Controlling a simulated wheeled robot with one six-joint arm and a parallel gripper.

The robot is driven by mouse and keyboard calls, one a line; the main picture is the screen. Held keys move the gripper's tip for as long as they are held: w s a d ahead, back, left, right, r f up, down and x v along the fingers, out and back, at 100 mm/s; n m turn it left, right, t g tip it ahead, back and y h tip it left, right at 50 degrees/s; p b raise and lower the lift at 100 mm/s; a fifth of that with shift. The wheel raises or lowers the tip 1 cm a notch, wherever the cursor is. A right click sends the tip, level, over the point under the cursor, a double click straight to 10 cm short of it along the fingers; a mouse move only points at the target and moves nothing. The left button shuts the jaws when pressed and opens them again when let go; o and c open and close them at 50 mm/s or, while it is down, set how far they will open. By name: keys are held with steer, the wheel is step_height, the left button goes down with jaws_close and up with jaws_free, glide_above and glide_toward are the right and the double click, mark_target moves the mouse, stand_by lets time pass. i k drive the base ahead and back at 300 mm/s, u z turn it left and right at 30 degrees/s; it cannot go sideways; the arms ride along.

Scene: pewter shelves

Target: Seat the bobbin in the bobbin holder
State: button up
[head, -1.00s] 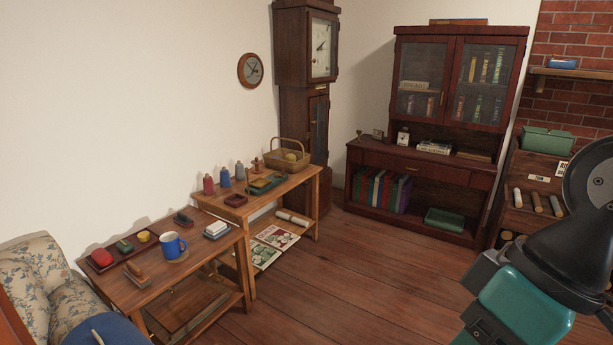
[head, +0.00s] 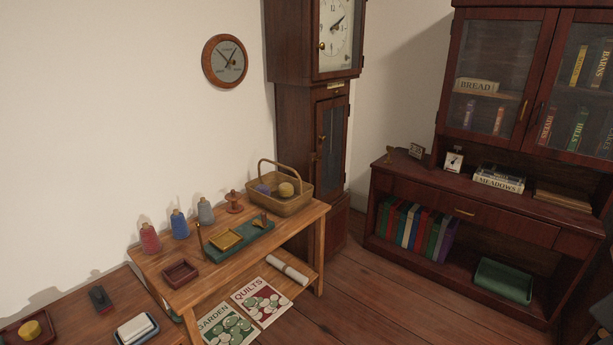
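A small reddish-brown turned wooden piece (head: 234,203), spool-like in shape, stands upright at the back of the wooden side table; it may be the bobbin, but I cannot tell for certain. In front of it lies a long green base (head: 240,243) with a thin upright post at its left end and yellow-gold parts on top. It may be the bobbin holder; its details are too small to tell. Three thread cones, red (head: 149,238), blue (head: 179,224) and grey (head: 205,211), stand to the left along the wall. My gripper is not in view.
A wicker basket (head: 302,198) with yarn balls stands at the table's right end. A dark red tray (head: 181,273) lies at its front left. Magazines (head: 262,302) and a paper roll (head: 288,269) lie on the lower shelf. Floor (head: 385,315) is clear before the cabinet (head: 462,215).

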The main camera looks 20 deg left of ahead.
mark_target(227, 239)
steer(key=u, duration=0.25)
steer(key=i, duration=1.85)
steer(key=u, duration=1.35)
steer(key=i, duration=1.55)
steer(key=u, duration=0.75)
